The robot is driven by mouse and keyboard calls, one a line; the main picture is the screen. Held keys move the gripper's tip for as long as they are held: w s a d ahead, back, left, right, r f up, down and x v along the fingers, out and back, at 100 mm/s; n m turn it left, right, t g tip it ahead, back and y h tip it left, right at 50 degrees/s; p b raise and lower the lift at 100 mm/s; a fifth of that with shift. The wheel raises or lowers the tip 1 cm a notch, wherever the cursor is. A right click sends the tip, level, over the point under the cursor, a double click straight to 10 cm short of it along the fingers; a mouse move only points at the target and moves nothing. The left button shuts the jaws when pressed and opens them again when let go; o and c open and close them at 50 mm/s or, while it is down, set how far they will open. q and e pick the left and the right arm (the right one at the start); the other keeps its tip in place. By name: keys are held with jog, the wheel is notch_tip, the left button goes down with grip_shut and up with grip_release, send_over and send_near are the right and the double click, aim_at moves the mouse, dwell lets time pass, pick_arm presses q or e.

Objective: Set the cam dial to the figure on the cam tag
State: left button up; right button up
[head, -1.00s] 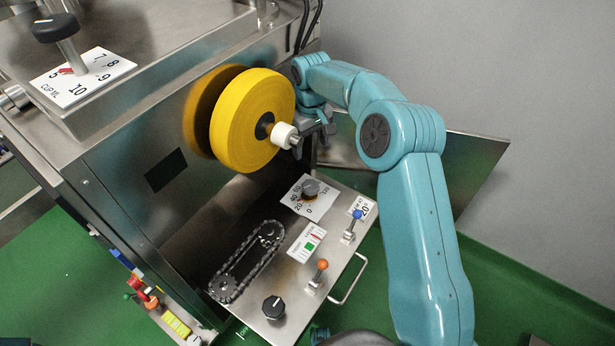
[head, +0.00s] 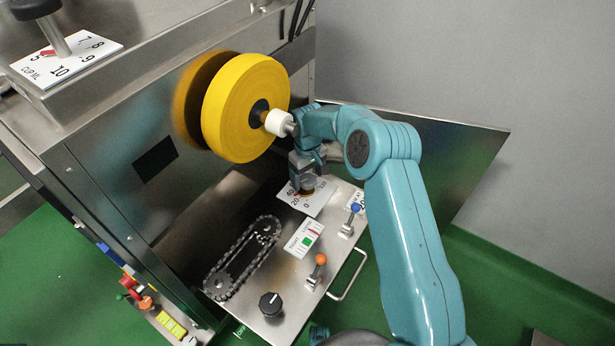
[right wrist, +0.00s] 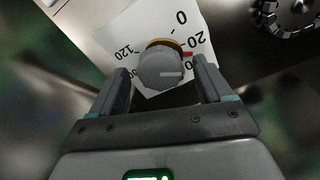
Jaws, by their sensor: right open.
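The cam dial is a grey ribbed knob (right wrist: 162,68) on a white scale plate (right wrist: 146,22). In the right wrist view a red pointer shows close to the 20 mark. In the head view the plate (head: 320,199) lies on the steel panel and my gripper hides most of the knob. My right gripper (head: 306,181) points down over the dial. In the right wrist view its open fingers (right wrist: 161,66) straddle the knob, with gaps on both sides. The cam tag (head: 361,199) beside the blue-tipped lever is partly hidden by my arm. My left gripper is out of view.
A yellow reel (head: 245,108) stands above the panel, close to my right wrist. A chain loop (head: 242,258), a black knob (head: 271,304), an orange-tipped lever (head: 316,270) and a blue-tipped lever (head: 349,219) occupy the panel. A handle (head: 350,280) edges it.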

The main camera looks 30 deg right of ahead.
aim_at(307, 179)
jog(key=shift+f, duration=0.1)
jog(key=c, duration=1)
jog(key=n, duration=0.5)
jog(key=o, duration=1)
notch_tip(307, 179, up, 16)
jog(key=p, duration=0.3)
jog(key=shift+r, duration=0.2)
